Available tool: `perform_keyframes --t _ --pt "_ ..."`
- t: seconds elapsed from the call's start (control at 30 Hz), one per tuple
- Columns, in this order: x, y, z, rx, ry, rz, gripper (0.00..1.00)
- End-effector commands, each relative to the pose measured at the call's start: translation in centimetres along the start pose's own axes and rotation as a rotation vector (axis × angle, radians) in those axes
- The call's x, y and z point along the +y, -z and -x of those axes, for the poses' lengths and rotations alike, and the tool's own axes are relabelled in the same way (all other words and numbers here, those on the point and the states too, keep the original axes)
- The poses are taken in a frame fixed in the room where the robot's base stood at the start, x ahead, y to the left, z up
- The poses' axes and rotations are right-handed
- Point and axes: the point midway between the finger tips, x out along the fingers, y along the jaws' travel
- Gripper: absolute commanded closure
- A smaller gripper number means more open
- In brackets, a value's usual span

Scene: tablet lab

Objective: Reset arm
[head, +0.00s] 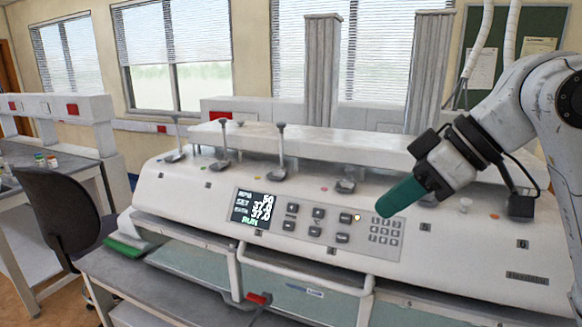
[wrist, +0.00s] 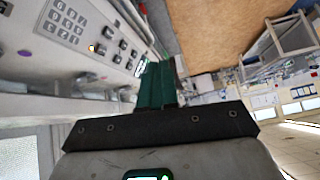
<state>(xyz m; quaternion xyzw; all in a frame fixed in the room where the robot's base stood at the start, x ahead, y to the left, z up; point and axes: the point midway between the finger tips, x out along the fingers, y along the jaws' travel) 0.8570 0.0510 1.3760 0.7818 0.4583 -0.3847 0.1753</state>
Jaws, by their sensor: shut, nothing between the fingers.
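My gripper (head: 388,208) has green fingers and is in front of the right part of the white lab machine's panel. The fingers are shut and empty, close to the keypad (head: 385,229) and the small lit round button (head: 357,217). I cannot tell whether they touch the panel. The machine's display (head: 251,207) reads RUN on its bottom line. In the wrist view the shut green fingers (wrist: 157,85) point away from the camera, with the keypad (wrist: 64,22) and several grey buttons to their left.
The white machine (head: 165,190) fills the middle of the head view, with metal paddles and rods along its top. A dark chair (head: 55,215) and a side bench (head: 50,155) stand at the left. A red-marked handle (head: 258,298) is at the front edge below.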

Motion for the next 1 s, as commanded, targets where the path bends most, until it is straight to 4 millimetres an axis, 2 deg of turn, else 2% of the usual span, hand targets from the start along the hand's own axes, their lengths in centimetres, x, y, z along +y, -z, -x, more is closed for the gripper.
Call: perform_keyframes --t 0.03,0.27,0.47,0.77,1.0 --pt "0.2 -0.8 -1.5 0.025 0.009 -0.029 1.0" --pt "1.4 -4.5 -6.8 0.111 0.0 -0.175 1.0" --pt "1.7 -9.0 -11.6 0.147 -0.021 -0.319 1.0" --pt "0.4 -18.0 -18.5 0.123 -0.079 -0.547 1.0" --pt "-2.5 -26.8 -22.9 0.034 -0.151 -0.717 1.0"
